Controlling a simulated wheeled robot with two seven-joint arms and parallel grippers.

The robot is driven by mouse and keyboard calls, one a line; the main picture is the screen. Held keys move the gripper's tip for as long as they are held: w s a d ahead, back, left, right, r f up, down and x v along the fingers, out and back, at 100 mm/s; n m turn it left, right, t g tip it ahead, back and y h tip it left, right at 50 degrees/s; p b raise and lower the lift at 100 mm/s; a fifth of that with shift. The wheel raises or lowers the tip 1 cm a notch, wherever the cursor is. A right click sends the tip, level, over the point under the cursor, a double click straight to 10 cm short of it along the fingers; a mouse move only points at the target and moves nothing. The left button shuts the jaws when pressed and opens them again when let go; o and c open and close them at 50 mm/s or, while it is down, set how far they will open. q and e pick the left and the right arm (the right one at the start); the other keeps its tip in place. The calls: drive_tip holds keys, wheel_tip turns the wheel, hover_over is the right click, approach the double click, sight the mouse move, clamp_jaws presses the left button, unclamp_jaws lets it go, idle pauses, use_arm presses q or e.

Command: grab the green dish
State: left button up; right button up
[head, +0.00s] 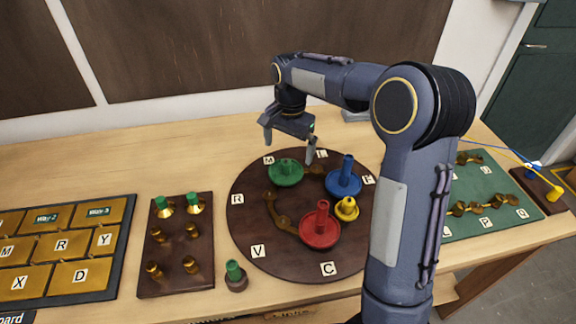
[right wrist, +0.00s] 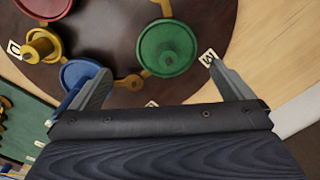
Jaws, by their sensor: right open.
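The green dish (head: 286,173) is round with a short peg in its middle and sits at the back of the dark round board (head: 250,243). My right gripper (head: 289,145) is above the back of the board, its fingers pointing down, apart and empty. In the right wrist view the green dish (right wrist: 168,48) lies ahead of the open fingers, nearer the right finger, and is not between the fingertips. My left gripper is in neither view.
A blue dish (head: 343,182), a red dish (head: 320,228) and a small yellow piece (head: 346,208) share the board. A brown block with pegs (head: 176,279) and a lettered tray (head: 117,268) stand left. A green board (head: 487,222) is right.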

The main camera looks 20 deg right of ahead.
sight(286, 161)
drive_tip(key=shift+w+f+m, duration=0.3)
drive_tip(key=shift+w+f, duration=0.2)
drive_tip(key=shift+w, duration=0.15)
drive_tip(key=f, duration=0.3)
drive_tip(key=f+p, duration=0.1)
drive_tip(key=f, duration=0.3)
drive_tip(key=shift+w+f+p, duration=0.2)
drive_tip(key=shift+f+p, duration=0.1)
drive_tip(key=c, duration=0.8)
drive_tip(key=shift+r, duration=0.1)
